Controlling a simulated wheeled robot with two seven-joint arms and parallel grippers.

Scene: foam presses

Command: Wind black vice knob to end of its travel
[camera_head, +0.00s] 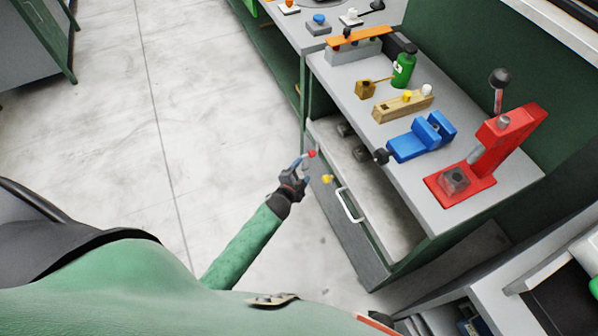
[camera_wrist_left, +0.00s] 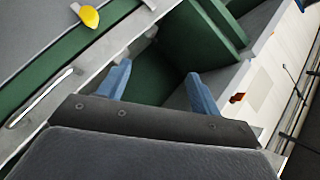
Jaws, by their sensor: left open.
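The blue vice (camera_head: 421,139) stands on the grey bench top, with its black knob (camera_head: 381,156) at its left end, over the bench's front edge. My left gripper (camera_head: 306,160) is in front of the bench, to the left of the knob and apart from it. In the left wrist view the two blue fingers of my left gripper (camera_wrist_left: 160,88) are spread with nothing between them. The vice and its knob are not in the left wrist view. My right gripper is in neither view.
A red press (camera_head: 497,150) stands right of the vice. Below is an open drawer (camera_head: 349,205) with a handle. A yellow knob (camera_wrist_left: 89,16) shows on the bench front.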

